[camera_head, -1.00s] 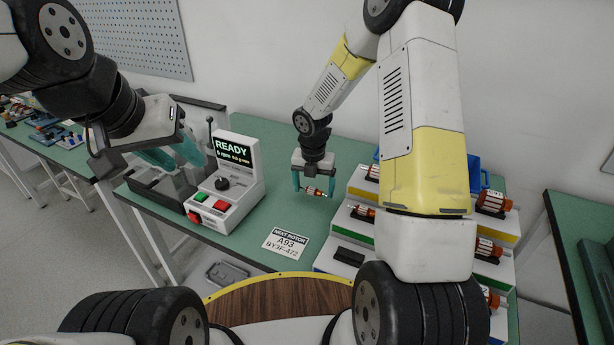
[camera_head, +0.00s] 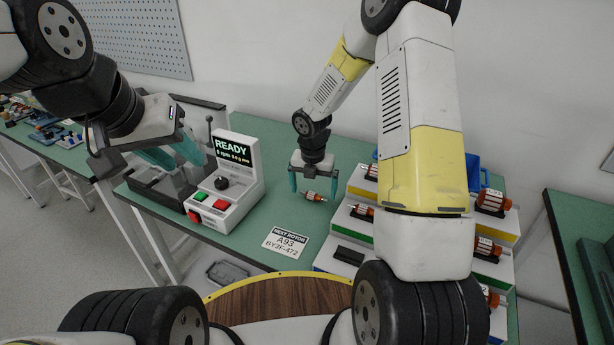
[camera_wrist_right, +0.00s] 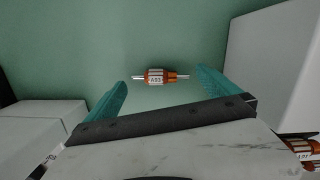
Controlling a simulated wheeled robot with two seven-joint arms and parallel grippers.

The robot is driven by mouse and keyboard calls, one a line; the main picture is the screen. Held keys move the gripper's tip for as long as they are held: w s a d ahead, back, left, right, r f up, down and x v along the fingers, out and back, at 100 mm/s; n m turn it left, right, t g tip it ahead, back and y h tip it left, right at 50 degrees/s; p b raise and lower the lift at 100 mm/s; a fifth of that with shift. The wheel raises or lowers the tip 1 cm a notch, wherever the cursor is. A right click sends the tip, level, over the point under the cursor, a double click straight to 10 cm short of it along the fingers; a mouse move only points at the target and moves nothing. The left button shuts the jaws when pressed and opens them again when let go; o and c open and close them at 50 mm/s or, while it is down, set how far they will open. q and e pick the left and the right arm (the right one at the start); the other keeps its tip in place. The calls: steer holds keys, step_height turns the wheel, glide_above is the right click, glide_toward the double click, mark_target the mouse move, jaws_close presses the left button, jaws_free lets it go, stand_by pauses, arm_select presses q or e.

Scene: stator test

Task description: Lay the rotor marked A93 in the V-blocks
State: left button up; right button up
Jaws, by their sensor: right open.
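A small orange-and-silver rotor (camera_head: 314,197) lies on the green table below my right gripper (camera_head: 314,188). The V-blocks cannot be made out clearly behind that gripper.
A control box (camera_head: 232,180) with a READY screen stands beside the machine. A stepped rack (camera_head: 353,225) with several rotors is right of my right gripper, partly hidden by my arm. A blue bin (camera_head: 474,172) stands behind it. Table between box and rack is mostly clear.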

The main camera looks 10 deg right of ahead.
steer(key=s+d+r+m+t, duration=0.1)
steer(key=s+r+m, duration=0.15)
steer(key=r, duration=0.65)
steer(key=s+r+m, duration=0.2)
steer(key=r+m, duration=0.1)
steer(key=r, duration=0.5)
steer(key=s+r+m+t+y, duration=0.1)
steer(key=s+r+m+t, duration=0.1)
steer(key=s+r+m, duration=0.4)
steer(key=s+d+r+m+t+y, duration=0.1)
steer(key=s+r+m, duration=0.6)
steer(key=s+m, duration=0.7)
steer(key=m+t, duration=0.1)
steer(key=m, duration=0.4)
steer(key=shift+s+d+r+y, duration=0.2)
steer(key=shift+s+d+y, duration=0.1)
steer(key=shift+y, duration=0.1)
steer(key=shift+m, duration=0.25)
